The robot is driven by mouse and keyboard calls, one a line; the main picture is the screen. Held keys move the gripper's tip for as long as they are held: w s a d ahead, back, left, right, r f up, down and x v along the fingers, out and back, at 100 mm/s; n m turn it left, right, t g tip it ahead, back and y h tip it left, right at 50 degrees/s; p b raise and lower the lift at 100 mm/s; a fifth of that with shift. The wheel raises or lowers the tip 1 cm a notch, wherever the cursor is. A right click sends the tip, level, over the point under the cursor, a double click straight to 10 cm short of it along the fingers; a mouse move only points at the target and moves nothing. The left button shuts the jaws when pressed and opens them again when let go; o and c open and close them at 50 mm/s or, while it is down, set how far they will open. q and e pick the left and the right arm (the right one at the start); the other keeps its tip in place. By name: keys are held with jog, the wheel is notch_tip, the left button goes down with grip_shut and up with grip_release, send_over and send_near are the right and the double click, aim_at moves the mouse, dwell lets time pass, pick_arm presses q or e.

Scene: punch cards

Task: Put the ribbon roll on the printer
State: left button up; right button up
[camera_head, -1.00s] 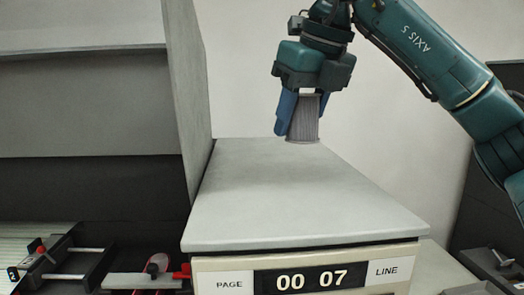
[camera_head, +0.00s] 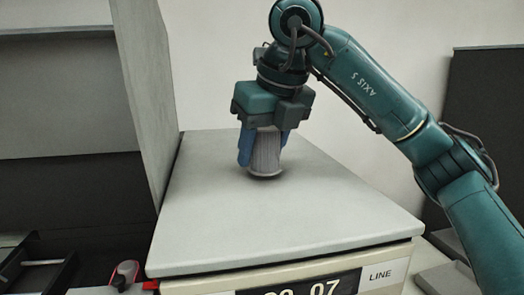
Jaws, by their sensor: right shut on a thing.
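The ribbon roll (camera_head: 265,154) is a grey ribbed cylinder, upright, between the blue fingers of my right gripper (camera_head: 263,150). The gripper points down and is shut on the roll. The roll's lower end is at or just above the flat light-grey top of the printer (camera_head: 290,215); a dark shadow lies right under it. I cannot tell whether it touches. The printer's front carries a counter and a LINE label. My left gripper is not in view.
A tall grey panel (camera_head: 143,95) stands along the printer's left side. A red and grey part (camera_head: 125,274) and dark rails (camera_head: 35,265) lie at the lower left. The printer top is otherwise clear. A dark cabinet (camera_head: 488,140) stands at the right.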

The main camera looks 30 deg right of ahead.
jog(key=shift+f, duration=0.4)
jog(key=o, duration=1)
jog(key=shift+f, duration=0.15)
jog(key=shift+o, duration=0.2)
jog(key=v, duration=1.2)
